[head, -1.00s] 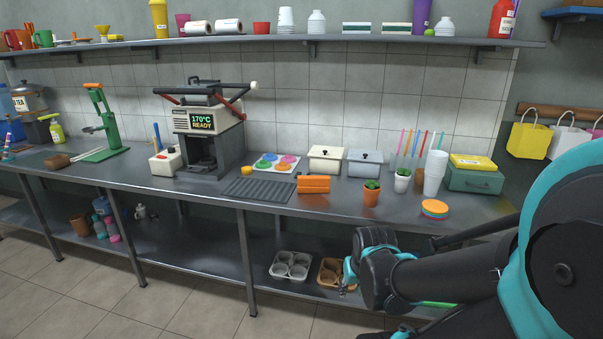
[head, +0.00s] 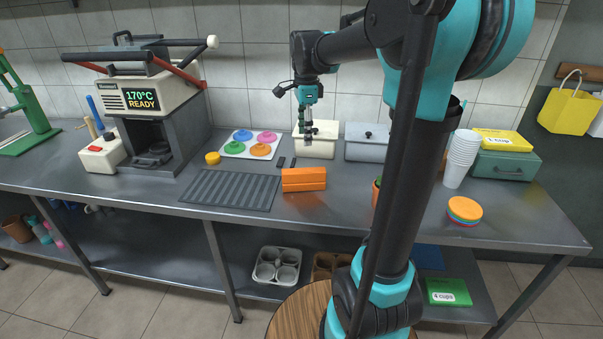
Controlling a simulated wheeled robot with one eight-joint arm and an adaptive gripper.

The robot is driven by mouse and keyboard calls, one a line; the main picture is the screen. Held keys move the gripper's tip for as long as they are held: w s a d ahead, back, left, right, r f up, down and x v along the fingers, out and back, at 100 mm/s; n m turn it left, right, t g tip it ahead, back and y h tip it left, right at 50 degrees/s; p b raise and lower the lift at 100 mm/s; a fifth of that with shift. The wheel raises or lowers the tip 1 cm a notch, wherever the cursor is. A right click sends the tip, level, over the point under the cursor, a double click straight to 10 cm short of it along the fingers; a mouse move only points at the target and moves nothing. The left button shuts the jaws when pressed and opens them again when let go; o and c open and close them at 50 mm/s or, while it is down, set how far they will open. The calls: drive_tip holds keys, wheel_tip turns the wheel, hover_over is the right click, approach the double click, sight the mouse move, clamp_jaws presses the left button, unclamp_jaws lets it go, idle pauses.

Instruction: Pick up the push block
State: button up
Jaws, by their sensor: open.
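An orange block (head: 303,180), which I take for the push block, lies on the metal counter (head: 340,222) just right of the dark ridged mat in the head view. It has a lengthwise seam or step. My gripper (head: 305,132) is open and empty, pointing down above and behind the block, in front of the cream lidded box. It is apart from the block. The fingertips are small in this view, and their exact height is hard to tell. My arm hides part of the counter to the right.
A hot press (head: 150,105) reading 170°C stands left of the dark mat (head: 228,190). A tray of coloured discs (head: 252,146), cream (head: 320,145) and grey (head: 366,150) lidded boxes line the back. A plant pot, cups (head: 461,158) and coloured discs (head: 465,210) are at the right.

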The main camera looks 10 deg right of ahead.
sight(304, 170)
drive_tip(key=shift+m, duration=0.6)
drive_tip(key=f, duration=0.3)
drive_tip(key=w+f, duration=0.1)
drive_tip(key=f, duration=0.3)
drive_tip(key=w+f, duration=0.1)
drive_tip(key=f, duration=0.2)
drive_tip(key=shift+a+f, duration=0.15)
drive_tip(key=shift+f, duration=0.2)
drive_tip(key=shift+d+f, duration=0.2)
drive_tip(key=shift+f, duration=2.5)
clamp_jaws()
